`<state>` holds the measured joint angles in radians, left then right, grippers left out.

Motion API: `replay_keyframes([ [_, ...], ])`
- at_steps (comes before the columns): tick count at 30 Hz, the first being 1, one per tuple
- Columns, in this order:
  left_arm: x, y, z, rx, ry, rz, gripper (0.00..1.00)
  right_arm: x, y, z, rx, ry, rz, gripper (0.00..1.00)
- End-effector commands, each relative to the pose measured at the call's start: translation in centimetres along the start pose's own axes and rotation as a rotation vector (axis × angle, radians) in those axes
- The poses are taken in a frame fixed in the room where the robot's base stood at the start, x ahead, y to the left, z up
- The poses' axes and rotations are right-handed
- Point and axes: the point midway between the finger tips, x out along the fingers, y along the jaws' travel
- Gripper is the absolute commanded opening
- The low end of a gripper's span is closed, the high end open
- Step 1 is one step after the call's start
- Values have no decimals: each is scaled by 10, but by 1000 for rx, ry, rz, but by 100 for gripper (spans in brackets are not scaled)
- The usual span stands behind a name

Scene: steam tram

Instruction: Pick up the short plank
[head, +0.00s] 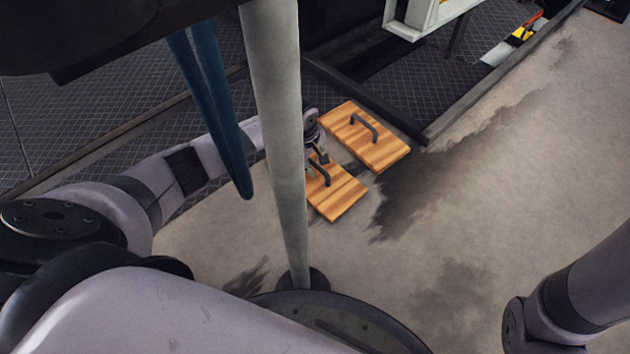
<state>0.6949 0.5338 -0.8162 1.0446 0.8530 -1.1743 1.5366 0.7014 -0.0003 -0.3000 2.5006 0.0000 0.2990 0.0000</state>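Two wooden planks with dark handles lie on the floor. The nearer plank (343,199) looks smaller, but a pole hides its left part, so I cannot be sure which is the short plank. The farther plank (386,151) lies just behind it, to the upper right. My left gripper (319,160) points down at the handle (323,174) of the nearer plank, at or very close to it. Its fingers are small and partly hidden, so I cannot tell whether they grip the handle. My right arm shows at the lower right, its gripper out of view.
A pale grey pole (277,130) stands upright in front of my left forearm. A blue hanging thing (220,105) is left of it. A dark raised edge (365,97) runs behind the planks. The floor (480,200) right of the planks is clear, with dark stains.

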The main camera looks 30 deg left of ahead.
Motion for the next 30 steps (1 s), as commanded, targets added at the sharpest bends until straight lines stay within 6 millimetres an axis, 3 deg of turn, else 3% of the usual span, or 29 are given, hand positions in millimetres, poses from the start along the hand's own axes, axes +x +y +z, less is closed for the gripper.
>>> replay_keyframes([
  [1,14,-1,0,0,0,0,36,-13,-3,-4,0,0,0,40],
  [3,18,-1,0,0,-1,0,36,-17,-4,-6,0,0,0,40],
  [12,18,0,1,0,-1,0,36,-16,-3,-6,0,0,0,40],
  [28,18,-1,0,0,-1,-1,0,-16,-4,-6,0,1,-1,40],
  [30,18,-1,0,0,-1,-1,0,-16,-4,-6,0,1,-1,40],
])
